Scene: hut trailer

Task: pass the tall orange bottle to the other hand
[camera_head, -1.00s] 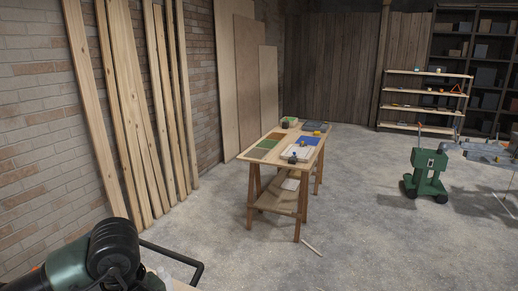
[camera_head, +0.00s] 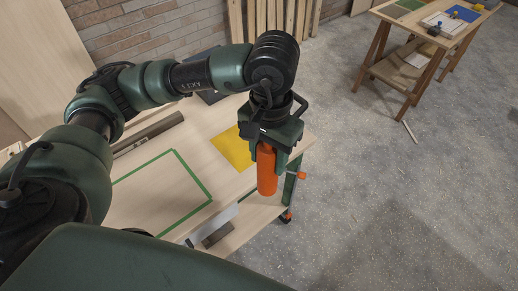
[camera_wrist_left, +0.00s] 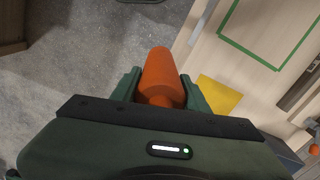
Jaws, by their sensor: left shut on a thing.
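The tall orange bottle (camera_head: 267,172) hangs upright in my left gripper (camera_head: 270,148) near the front right edge of the workbench in the head view. The fingers are shut around its upper part, and its lower part shows below them. The bottle also shows in the left wrist view (camera_wrist_left: 160,76), between the two fingers of my left gripper (camera_wrist_left: 160,92). Its top is hidden by the gripper. My right gripper is not in view.
The light wooden workbench (camera_head: 150,215) bears a green tape outline (camera_head: 200,185) and a yellow sheet (camera_head: 232,149). An orange-handled clamp or knob (camera_head: 300,175) is at its right side. A second table (camera_head: 400,60) stands farther back. Grey floor between is clear.

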